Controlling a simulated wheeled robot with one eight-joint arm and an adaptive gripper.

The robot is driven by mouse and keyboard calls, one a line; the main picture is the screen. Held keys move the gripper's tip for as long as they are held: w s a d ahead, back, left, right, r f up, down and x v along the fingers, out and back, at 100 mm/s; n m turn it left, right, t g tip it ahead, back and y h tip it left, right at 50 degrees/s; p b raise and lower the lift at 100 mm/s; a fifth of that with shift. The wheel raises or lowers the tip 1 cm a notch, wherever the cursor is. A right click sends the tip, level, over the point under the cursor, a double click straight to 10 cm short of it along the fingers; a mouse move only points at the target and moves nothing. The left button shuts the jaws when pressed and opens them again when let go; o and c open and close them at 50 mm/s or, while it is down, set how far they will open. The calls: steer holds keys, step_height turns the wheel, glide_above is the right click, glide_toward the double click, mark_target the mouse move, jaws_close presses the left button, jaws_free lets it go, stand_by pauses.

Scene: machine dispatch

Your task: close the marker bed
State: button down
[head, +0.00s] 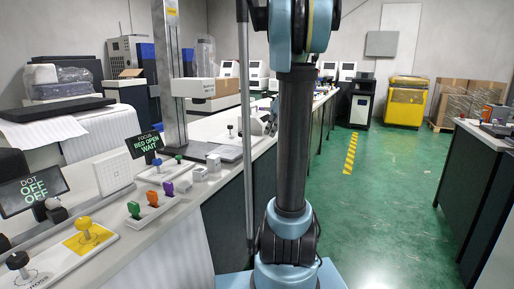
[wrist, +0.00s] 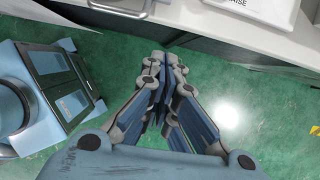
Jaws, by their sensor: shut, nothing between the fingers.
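The marker machine has a tall grey column (head: 170,75) with a white head box (head: 215,87) on the left bench. Its dark display (head: 145,144) reads "FOCUS BED OPEN WAIT". A flat grey plate (head: 229,153) lies at the foot of the column; I cannot tell for sure whether it is the bed. My gripper (wrist: 165,62) shows in the wrist view, shut and empty, above the green floor and near the bench edge. The gripper is not visible in the head view.
The aisle floor (head: 375,200) is clear. Another bench (head: 480,185) stands right.

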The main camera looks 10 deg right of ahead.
steer(key=shift+w+a+f, duration=0.75)
steer(key=shift+a+f, duration=0.25)
steer(key=shift+f, duration=0.55)
steer(key=shift+w+a+f, duration=0.8)
steer(key=shift+a+f, duration=0.25)
steer(key=shift+f, duration=0.45)
steer(key=shift+w+a+f, duration=0.75)
steer(key=shift+a+f, duration=0.25)
steer(key=shift+f, duration=0.55)
steer(key=shift+w, duration=0.15)
